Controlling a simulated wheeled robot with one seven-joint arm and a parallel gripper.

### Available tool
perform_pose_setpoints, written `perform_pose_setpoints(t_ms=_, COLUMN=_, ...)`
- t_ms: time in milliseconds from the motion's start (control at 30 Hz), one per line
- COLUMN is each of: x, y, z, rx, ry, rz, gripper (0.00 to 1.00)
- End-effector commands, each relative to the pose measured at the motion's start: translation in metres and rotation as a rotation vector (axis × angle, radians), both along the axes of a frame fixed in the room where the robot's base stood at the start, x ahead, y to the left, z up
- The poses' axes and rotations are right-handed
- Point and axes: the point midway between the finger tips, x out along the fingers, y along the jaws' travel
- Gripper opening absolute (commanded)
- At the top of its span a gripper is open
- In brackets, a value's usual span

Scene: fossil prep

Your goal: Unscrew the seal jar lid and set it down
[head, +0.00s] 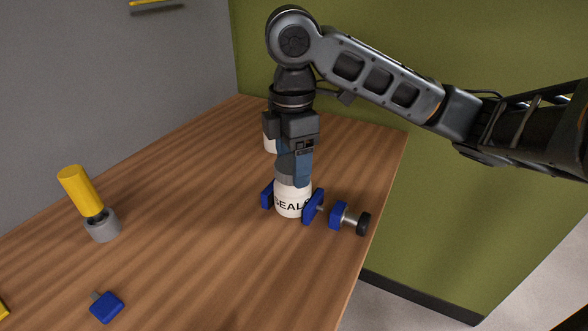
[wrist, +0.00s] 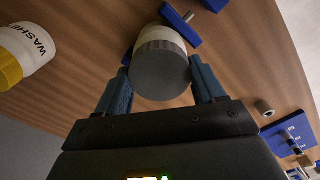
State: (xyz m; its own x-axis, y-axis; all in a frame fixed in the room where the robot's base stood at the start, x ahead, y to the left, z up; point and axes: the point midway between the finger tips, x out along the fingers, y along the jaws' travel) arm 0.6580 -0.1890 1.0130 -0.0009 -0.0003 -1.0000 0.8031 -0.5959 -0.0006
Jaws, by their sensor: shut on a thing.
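The seal jar (head: 293,201) is white with dark lettering and stands upright on the table, between the blue jaws of a small clamp (head: 313,208). Its grey lid (head: 284,168) is on top, partly hidden behind my gripper's fingers in the head view. My gripper (head: 294,170) points straight down over the jar. In the wrist view, the round grey lid (wrist: 160,71) sits between the two blue fingers of my gripper (wrist: 160,84), shut on it. The white jar body (wrist: 160,34) shows just beyond the lid. I cannot tell whether the lid is still threaded on.
A white jar (head: 269,142) stands behind my gripper; a washer-labelled jar (wrist: 28,50) shows in the wrist view. A yellow-handled tool (head: 82,191) stands in a grey holder (head: 103,228) at left. A blue block (head: 106,307) lies in front. The wooden table (head: 190,200) between is clear.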

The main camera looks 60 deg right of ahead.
Motion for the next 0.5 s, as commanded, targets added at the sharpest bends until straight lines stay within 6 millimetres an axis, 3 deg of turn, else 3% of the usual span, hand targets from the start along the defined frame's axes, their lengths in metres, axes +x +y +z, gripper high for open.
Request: perform_pose_setpoints(t_ms=500, x=0.0002, y=-0.0003, z=0.0039, rx=-0.001, ry=-0.001, rz=-0.003, gripper=0.0)
